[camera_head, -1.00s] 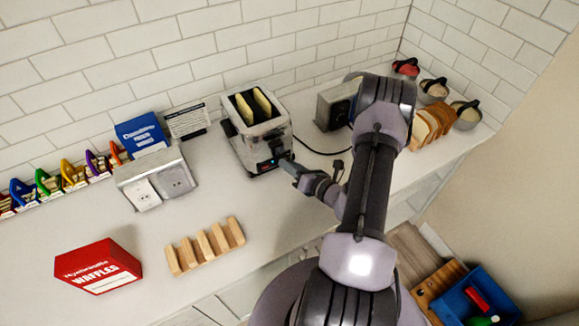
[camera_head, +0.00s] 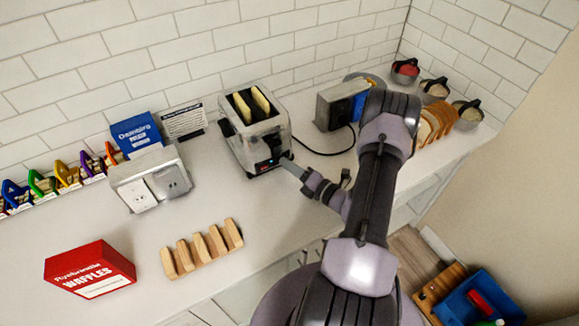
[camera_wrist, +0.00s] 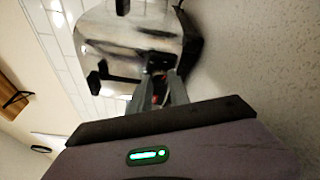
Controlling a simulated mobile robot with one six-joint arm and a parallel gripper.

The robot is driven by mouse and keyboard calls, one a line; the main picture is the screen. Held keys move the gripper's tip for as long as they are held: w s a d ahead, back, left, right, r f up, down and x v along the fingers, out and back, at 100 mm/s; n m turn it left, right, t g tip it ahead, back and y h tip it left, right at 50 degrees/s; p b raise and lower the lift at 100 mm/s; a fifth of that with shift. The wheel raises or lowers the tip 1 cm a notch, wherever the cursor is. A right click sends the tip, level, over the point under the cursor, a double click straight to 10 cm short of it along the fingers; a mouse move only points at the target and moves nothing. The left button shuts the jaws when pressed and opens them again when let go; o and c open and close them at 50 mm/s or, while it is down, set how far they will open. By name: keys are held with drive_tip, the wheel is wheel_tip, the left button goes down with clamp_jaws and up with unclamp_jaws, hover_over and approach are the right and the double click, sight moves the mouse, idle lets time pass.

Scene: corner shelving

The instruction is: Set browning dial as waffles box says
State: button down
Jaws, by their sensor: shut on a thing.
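The silver toaster (camera_head: 254,140) stands on the counter against the tiled wall with bread-like slices in its two slots. A small red light and a bluish light show on its dark front panel. My gripper (camera_head: 287,163) is at the right end of that panel. In the wrist view my gripper (camera_wrist: 158,78) is shut on a small part at the toaster's face (camera_wrist: 125,40), apparently the browning dial. The fingers hide most of it, and its setting cannot be read. The red waffles box (camera_head: 90,268) lies at the front left. Its white title is legible; its smaller print is not.
A wooden rack (camera_head: 202,248) stands in front of the toaster. A grey socket box (camera_head: 150,180), blue box (camera_head: 136,131) and text card (camera_head: 185,121) stand left. A metal box (camera_head: 335,108) with a black cable and a toast rack (camera_head: 437,121) are right.

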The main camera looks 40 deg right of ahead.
idle(0.4)
drive_tip(key=c, duration=1.2)
unclamp_jaws()
drive_tip(key=shift+w, duration=0.1)
drive_tip(key=shift+c, duration=0.2)
drive_tip(key=shift+s, duration=0.2)
drive_tip(key=s, duration=0.5)
drive_tip(key=s+p, duration=0.1)
drive_tip(key=s, duration=0.5)
drive_tip(key=s+d+r, duration=0.1)
drive_tip(key=s, duration=0.5)
drive_tip(key=shift+d, duration=0.1)
drive_tip(key=shift+o, duration=0.2)
